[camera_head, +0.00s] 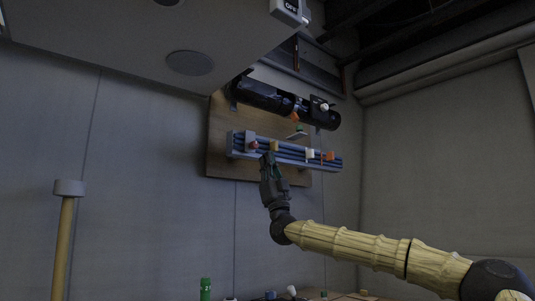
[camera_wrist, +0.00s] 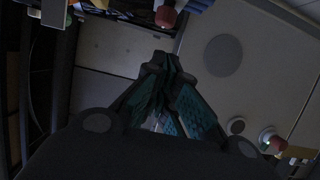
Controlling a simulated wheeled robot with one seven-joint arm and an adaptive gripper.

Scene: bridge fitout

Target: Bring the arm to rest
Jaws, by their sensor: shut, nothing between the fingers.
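My gripper (camera_head: 267,160) is raised in front of the wall board, pointing up, with its tips close to the lower edge of the blue pipe rack in the head view. Whether it touches the rack I cannot tell. In the wrist view my gripper (camera_wrist: 166,62) has its fingers together with nothing between them. My arm, in a pale ribbed sleeve, reaches in from the lower right of the head view.
A wooden board (camera_head: 220,150) on the wall carries the blue pipe rack (camera_head: 285,150) with coloured fittings and a dark cylinder (camera_head: 262,97) above. A ceiling panel (camera_head: 120,45) hangs overhead. A post (camera_head: 64,235) stands left. A green bottle (camera_head: 205,289) and small items sit below.

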